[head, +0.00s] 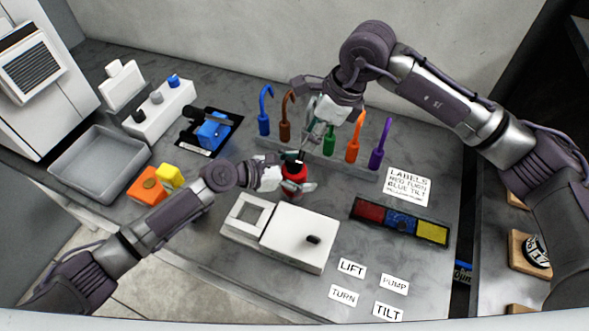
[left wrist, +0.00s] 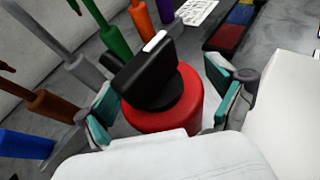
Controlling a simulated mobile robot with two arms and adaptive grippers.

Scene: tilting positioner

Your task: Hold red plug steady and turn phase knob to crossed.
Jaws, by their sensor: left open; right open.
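The red plug (head: 294,173) is an upright red cylinder near the middle of the bench; it also shows in the left wrist view (left wrist: 165,118). A black knob with a white mark (left wrist: 150,75) sits on top of it; in the head view the knob (head: 290,156) is partly hidden. My left gripper (head: 297,187) is open, its fingers on either side of the red plug; in the left wrist view gaps show beside the plug. My right gripper (head: 307,150) is open, pointing down just above the knob; whether it touches the knob I cannot tell.
A rack of coloured hooked tools (head: 355,170) stands close behind the plug. A white box (head: 295,240) is in front, a three-coloured tray (head: 372,210) to the right. Label cards (head: 352,268) lie at the front right. A grey bin (head: 75,150) is at left.

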